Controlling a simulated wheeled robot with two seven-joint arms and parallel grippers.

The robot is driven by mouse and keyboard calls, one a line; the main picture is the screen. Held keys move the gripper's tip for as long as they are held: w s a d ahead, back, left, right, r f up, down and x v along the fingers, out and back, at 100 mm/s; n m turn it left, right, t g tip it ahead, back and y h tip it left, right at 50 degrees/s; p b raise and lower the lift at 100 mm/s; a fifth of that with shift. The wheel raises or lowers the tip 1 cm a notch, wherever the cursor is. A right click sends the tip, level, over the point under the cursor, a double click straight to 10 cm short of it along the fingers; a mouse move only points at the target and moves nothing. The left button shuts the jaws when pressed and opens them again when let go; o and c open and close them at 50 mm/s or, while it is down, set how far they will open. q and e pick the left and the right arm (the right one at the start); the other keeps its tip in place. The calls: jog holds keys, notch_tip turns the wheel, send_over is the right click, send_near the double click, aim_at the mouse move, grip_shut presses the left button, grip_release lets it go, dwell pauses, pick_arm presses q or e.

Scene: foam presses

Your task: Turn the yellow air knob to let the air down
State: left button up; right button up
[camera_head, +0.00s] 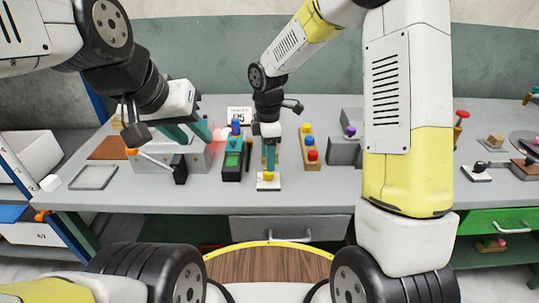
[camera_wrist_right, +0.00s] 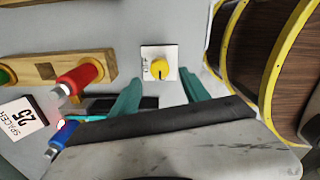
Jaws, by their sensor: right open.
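The yellow air knob (camera_head: 268,176) sits on a small white square plate near the table's front edge. In the right wrist view the knob (camera_wrist_right: 160,70) is round, with a dark pointer line, on its marked plate (camera_wrist_right: 148,52). My right gripper (camera_head: 270,168) points down over the knob. Its teal fingertips (camera_wrist_right: 160,80) are spread to either side of the knob with gaps, and nothing shows held between them. My left gripper (camera_head: 190,134) is farther left, above the grey press; its teal fingers look apart, and their tips are partly hidden.
Grey blocks (camera_head: 345,148) stand farther right. The table's front is mostly clear.

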aim_at(269, 174)
jog(key=shift+f, duration=2.35)
jog(key=shift+c, duration=0.4)
grip_shut()
